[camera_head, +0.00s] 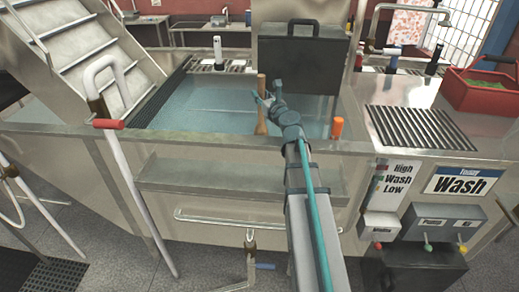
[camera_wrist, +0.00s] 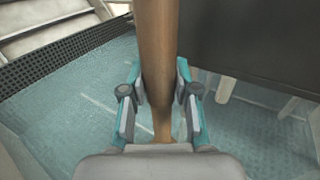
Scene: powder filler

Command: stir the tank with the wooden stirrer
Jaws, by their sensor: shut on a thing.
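The wooden stirrer (camera_head: 261,88) stands roughly upright over the tank in the head view, and its shaft (camera_wrist: 156,50) runs down the middle of the wrist view. My gripper (camera_head: 263,103) is shut on the stirrer, with a finger on each side of the shaft (camera_wrist: 160,100). The tank (camera_head: 110,131) is a metal basin with blue-green water (camera_head: 205,105) in it. The stirrer's lower end is over or in the water. I cannot tell how deep it reaches.
A dark box (camera_head: 303,55) stands at the tank's back right, close to my gripper. A faucet (camera_head: 219,52) is at the back edge. An orange object (camera_head: 337,127) is at the front right corner. A red crate (camera_head: 478,90) and a black drain grate (camera_head: 417,127) are on the right counter.

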